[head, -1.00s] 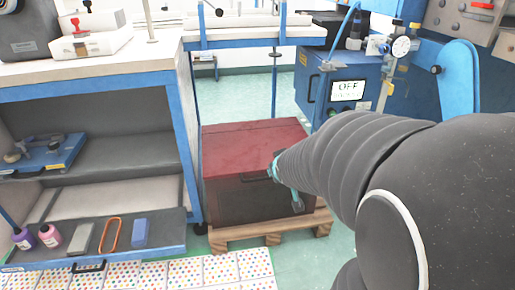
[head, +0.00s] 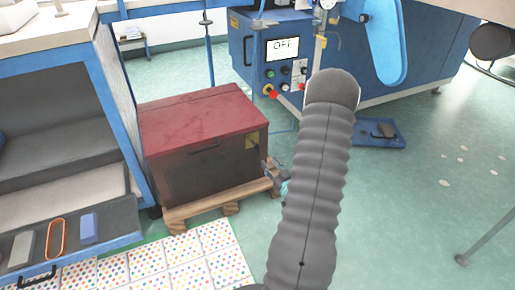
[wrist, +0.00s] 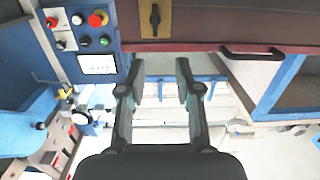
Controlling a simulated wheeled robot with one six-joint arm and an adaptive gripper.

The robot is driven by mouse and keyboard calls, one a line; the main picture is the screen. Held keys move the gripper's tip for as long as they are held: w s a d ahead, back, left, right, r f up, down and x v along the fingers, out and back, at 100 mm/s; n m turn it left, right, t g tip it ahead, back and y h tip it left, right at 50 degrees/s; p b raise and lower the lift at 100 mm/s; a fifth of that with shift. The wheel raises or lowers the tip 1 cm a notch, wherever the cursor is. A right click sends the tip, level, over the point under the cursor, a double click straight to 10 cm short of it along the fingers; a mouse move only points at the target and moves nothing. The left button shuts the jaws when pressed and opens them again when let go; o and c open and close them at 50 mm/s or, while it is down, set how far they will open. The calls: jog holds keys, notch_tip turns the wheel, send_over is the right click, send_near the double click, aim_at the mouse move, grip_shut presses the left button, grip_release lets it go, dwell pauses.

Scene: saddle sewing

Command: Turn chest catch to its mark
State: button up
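The chest (head: 205,118) has a red lid and a dark brown body and stands on a wooden pallet. Its catch is a dark lever on a yellow plate (head: 252,141), near the right end of the chest's front. In the wrist view the catch (wrist: 155,17) is at the top edge, its lever standing upright in the picture; I cannot make out a mark. My gripper (head: 273,175) is low in front of the chest's right corner, apart from the catch. In the wrist view my gripper (wrist: 167,80) is open and empty, its fingertips below the catch in the picture.
A dark handle (wrist: 252,52) projects from the chest. The wooden pallet (head: 215,203) sticks out below it. A blue shelf bench (head: 118,110) stands close on the left. The green floor on the right is mostly clear.

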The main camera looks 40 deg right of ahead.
aim_at(258, 146)
jog(key=shift+m, duration=0.3)
jog(key=x, duration=1.2)
jog(key=shift+w+d+f+p, duration=0.2)
jog(key=shift+d+p, duration=0.1)
jog(key=shift+d, duration=0.15)
grip_shut()
